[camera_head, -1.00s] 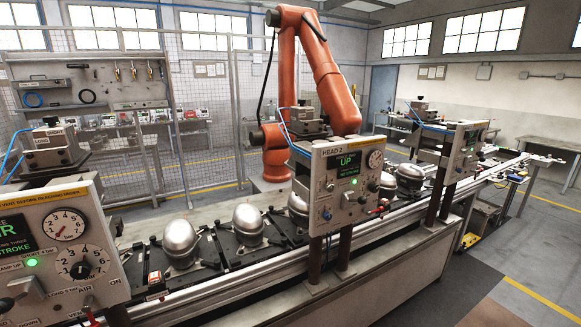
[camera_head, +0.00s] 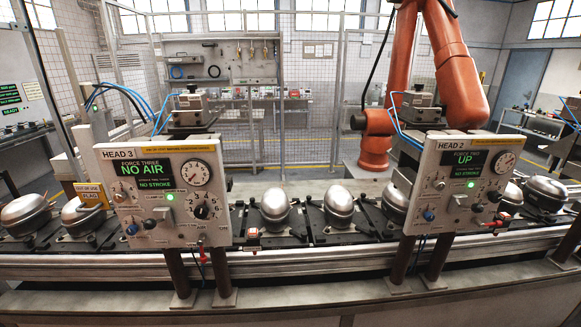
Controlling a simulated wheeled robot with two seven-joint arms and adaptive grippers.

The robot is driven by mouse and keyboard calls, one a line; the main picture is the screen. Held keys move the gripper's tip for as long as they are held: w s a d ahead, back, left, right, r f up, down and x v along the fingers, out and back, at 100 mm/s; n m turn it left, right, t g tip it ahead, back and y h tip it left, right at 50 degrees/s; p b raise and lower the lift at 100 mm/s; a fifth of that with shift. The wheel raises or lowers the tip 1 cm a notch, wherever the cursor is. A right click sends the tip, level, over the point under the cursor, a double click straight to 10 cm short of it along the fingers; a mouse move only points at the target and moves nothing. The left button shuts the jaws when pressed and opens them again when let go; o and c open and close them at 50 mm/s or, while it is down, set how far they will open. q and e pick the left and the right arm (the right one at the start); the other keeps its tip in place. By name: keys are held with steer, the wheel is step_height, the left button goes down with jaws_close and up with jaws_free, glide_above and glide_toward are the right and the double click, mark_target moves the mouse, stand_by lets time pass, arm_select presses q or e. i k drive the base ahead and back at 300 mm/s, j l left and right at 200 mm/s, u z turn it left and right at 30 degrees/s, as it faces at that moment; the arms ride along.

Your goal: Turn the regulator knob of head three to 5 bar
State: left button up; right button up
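The head three panel (camera_head: 165,196) is a light box labelled HEAD 3, on two dark posts left of centre in the head view. Its screen (camera_head: 142,172) reads NO AIR and NO STROKE. A round white pressure gauge (camera_head: 195,172) is at its upper right. The regulator knob (camera_head: 202,209) is a dark knob on a numbered dial below the gauge. The figures around the dial are too small to read surely. Neither of my grippers is in view.
The head two panel (camera_head: 464,183), reading UP, stands to the right. A conveyor rail (camera_head: 330,257) carries several silver compressors (camera_head: 275,208) behind the panels. The space in front of the head three panel is clear.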

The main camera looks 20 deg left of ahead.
mark_target(201, 212)
steer(key=u, duration=1.7)
